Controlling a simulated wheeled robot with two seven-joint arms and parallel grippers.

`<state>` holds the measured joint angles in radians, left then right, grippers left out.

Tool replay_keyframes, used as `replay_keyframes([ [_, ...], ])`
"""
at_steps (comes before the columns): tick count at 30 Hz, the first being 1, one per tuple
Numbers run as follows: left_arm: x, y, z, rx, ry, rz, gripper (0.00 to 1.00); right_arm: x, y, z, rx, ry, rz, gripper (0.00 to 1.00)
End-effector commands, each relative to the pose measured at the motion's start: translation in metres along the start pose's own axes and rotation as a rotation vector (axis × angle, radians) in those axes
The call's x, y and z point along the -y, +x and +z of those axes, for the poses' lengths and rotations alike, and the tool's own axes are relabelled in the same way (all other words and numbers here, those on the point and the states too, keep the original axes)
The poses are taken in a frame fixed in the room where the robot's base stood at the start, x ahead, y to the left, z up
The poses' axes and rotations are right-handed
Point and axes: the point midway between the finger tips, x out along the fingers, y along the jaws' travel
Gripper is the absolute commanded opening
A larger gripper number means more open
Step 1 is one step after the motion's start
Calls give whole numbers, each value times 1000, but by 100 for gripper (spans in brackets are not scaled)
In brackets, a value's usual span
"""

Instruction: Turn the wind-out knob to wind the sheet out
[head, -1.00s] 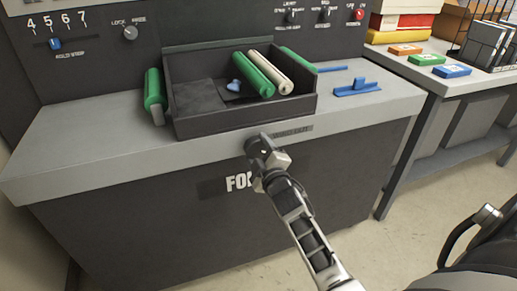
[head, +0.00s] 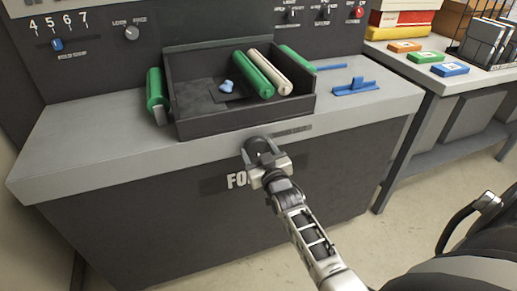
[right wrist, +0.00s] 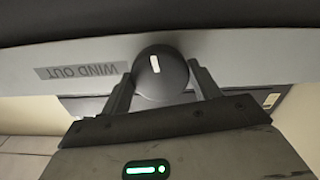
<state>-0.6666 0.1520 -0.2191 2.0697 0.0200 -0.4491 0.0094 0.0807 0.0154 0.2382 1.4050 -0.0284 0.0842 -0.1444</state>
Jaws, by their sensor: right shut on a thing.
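The wind-out knob (head: 257,146) is a dark round knob on the front edge of the grey machine top. In the right wrist view the knob (right wrist: 160,75) has a white pointer mark that stands nearly upright, beside the "WIND OUT" label (right wrist: 82,71). My right gripper (head: 264,158) is shut on the knob, with one finger on each side in the wrist view (right wrist: 162,88). A dark sheet (head: 232,96) lies in the black tray (head: 240,122) beside the green roller (head: 253,75), with a small pale blue piece (head: 226,86) near it. My left gripper is out of view.
A cream roller (head: 270,72) lies beside the green one. Another green roller (head: 154,92) is at the tray's left, and a blue handle (head: 355,86) lies on the top at right. A side table (head: 395,60) holds coloured boxes.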

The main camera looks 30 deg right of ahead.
Motion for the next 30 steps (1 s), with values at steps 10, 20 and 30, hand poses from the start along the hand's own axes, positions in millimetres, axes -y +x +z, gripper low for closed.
replay_keyframes([
  [10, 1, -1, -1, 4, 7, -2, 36, 0, 0, 1, 3, 119, -1, 39],
  [20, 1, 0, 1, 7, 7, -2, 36, 0, 0, 2, 3, 135, -1, 39],
  [30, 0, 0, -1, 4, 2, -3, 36, 0, 0, 1, 2, 134, -1, 83],
])
